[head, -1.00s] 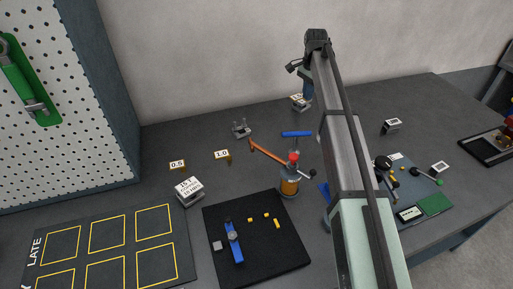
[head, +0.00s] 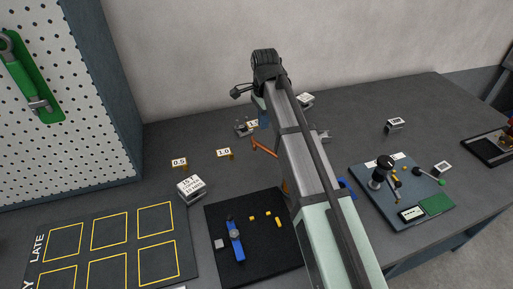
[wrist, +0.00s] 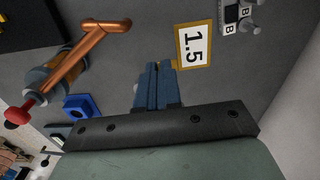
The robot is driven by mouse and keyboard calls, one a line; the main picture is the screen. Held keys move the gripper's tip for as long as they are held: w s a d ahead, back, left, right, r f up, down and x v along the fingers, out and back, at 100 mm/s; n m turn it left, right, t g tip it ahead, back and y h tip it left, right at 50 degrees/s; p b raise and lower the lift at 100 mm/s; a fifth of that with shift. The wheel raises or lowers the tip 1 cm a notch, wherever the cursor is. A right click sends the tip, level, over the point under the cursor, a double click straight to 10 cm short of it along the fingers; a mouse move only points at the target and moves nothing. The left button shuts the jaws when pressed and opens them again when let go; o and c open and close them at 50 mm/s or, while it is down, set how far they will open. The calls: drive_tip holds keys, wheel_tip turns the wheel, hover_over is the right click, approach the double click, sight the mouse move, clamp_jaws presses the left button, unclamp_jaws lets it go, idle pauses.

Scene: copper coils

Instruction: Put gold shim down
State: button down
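My gripper (wrist: 157,75) points down at the grey bench in the wrist view, its blue fingers close together. A tiny sliver of gold, the gold shim (wrist: 157,65), shows between the fingertips; most of it is hidden by the fingers. The card marked 1.5 (wrist: 192,46) lies just right of the fingertips. In the head view my gripper (head: 264,122) is at the back of the bench, beside the 1.5 card (head: 252,124), partly hidden by my arm. I cannot tell whether the shim touches the bench.
A copper-coloured handle (wrist: 75,60) on a tool lies left of my fingers in the wrist view. A black mat (head: 215,270) holds a blue tool and gold bits.

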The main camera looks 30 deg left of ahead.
drive_tip(key=shift+m, duration=0.4)
drive_tip(key=shift+f, duration=5)
drive_tip(key=shift+f, duration=0.15)
drive_tip(key=c, duration=1.3)
unclamp_jaws()
wheel_tip(320, 180, up, 12)
drive_tip(key=shift+r, duration=0.2)
drive_tip(key=shift+w+d, duration=0.1)
